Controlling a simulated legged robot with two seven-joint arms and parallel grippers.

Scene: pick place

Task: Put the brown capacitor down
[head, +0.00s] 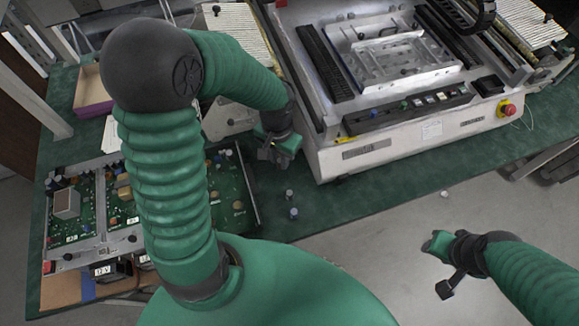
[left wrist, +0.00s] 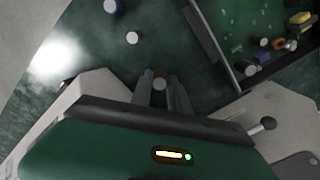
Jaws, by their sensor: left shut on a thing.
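My left gripper (head: 274,154) is over the green table, between the circuit board and the white machine. In the left wrist view its two fingers (left wrist: 162,92) are shut on a small round-topped part, the capacitor (left wrist: 160,83). Only its pale grey-brown end shows there; in the head view I cannot make it out. Whether it touches the table is not clear. Two loose capacitors stand on the table: one (head: 289,193) and a bluish one (head: 294,213). My right gripper (head: 448,262) hangs over the floor at the right, and its jaw opening is unclear.
A green circuit board (head: 233,196) in a metal frame lies left of the gripper. A large white machine (head: 375,155) with a red stop button (head: 507,109) stands right. The green tabletop (head: 270,222) is clear around the loose capacitors. A purple-edged box (head: 95,109) sits back left.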

